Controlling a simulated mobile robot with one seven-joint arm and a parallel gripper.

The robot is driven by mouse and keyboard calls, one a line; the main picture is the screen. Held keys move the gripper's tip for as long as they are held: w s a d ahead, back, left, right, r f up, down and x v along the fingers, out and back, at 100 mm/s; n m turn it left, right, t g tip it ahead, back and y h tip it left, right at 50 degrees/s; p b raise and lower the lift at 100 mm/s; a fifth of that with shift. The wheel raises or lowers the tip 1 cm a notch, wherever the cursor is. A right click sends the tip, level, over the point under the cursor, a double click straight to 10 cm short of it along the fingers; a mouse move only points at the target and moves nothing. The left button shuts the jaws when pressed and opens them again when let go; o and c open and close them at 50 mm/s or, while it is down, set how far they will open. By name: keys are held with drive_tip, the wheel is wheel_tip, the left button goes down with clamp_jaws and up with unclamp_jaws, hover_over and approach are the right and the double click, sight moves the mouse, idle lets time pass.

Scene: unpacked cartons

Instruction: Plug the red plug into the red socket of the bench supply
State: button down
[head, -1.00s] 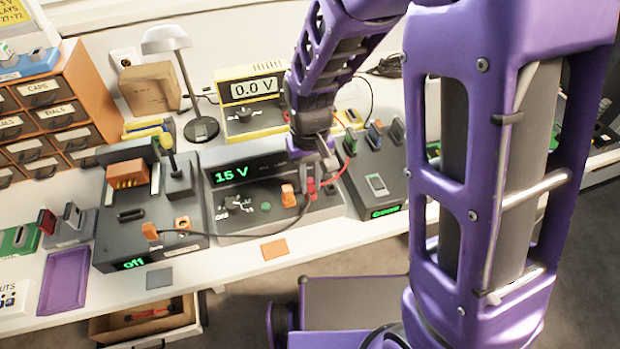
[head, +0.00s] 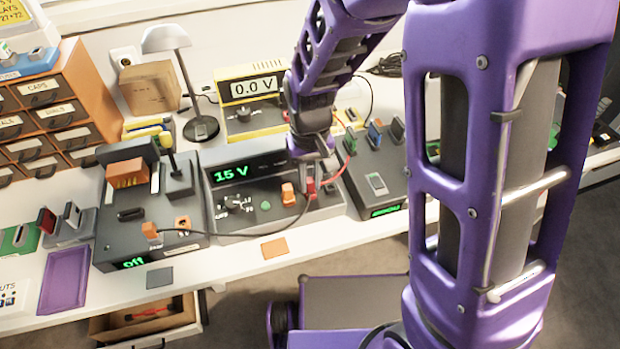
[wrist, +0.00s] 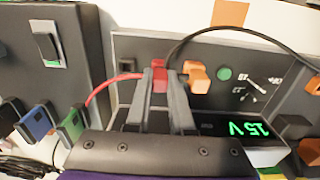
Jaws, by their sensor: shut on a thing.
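The bench supply (head: 222,197) is the dark box reading 15 V at the middle of the bench. My gripper (wrist: 160,80) is shut on the red plug (wrist: 159,84), which stands over the supply's front panel, its red lead curving off to the left in the wrist view. In the head view the red plug (head: 310,187) shows just below my gripper.
The yellow meter (head: 250,90) reads 0.0 V behind. The bench front (head: 340,231) is mostly clear.

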drive_tip(key=shift+f, duration=0.3)
drive_tip(key=c, duration=0.7)
unclamp_jaws()
